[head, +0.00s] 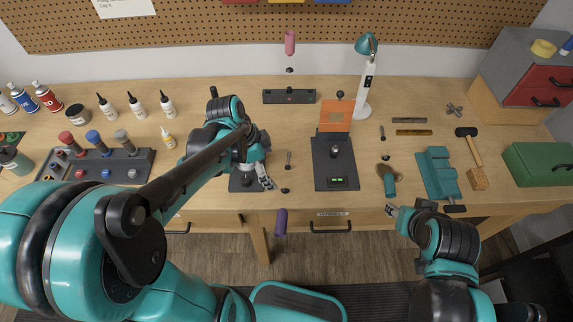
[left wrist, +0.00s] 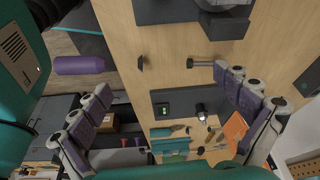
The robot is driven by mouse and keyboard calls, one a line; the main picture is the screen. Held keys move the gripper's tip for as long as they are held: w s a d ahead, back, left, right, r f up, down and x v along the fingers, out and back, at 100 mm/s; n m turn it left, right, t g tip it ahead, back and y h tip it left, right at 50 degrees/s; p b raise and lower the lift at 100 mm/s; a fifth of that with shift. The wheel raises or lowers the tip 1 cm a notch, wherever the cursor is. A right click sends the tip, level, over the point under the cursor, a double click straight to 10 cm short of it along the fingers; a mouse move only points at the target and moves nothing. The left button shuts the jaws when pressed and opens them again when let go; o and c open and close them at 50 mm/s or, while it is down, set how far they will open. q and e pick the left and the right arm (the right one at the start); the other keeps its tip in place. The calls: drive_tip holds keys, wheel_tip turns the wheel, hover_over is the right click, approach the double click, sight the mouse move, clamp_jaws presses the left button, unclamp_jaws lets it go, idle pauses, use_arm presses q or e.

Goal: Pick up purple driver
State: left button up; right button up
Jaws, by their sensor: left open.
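The purple driver's handle (head: 281,222) shows just beyond the table's front edge in the head view. A small dark disc (head: 285,190) lies near it on the table, with no shaft visible between them. The purple handle also shows at upper left in the left wrist view (left wrist: 80,65), outside the gap between my fingers. My left gripper (head: 264,176) is open and empty over the front of the table, up and left of the handle; its fingers spread wide in the wrist view (left wrist: 162,80). My right gripper (head: 393,210) is near the front edge at right; its jaw state is unclear.
A black device with a green display (head: 334,168) stands right of my left gripper. A small bolt-like piece (head: 288,158) stands close by. A teal vise-like block (head: 438,172) and a mallet (head: 468,143) are at right. Bottles and a dark tray (head: 130,160) are at left.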

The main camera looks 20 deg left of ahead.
sight(283, 178)
use_arm(q)
drive_tip(key=d+f+m, duration=0.1)
drive_tip(key=f, duration=0.1)
drive_tip(key=w+d+f+m+b, duration=0.1)
drive_tip(key=f, duration=0.1)
drive_tip(key=w+d+f+h, duration=0.1)
drive_tip(key=f, duration=0.2)
drive_tip(key=shift+f+m+g+b, duration=0.1)
drive_tip(key=shift+m+g+b, duration=0.3)
use_arm(e)
drive_tip(key=shift+f, duration=0.3)
use_arm(q)
drive_tip(key=c, duration=1.2)
use_arm(e)
drive_tip(key=shift+s, duration=0.15)
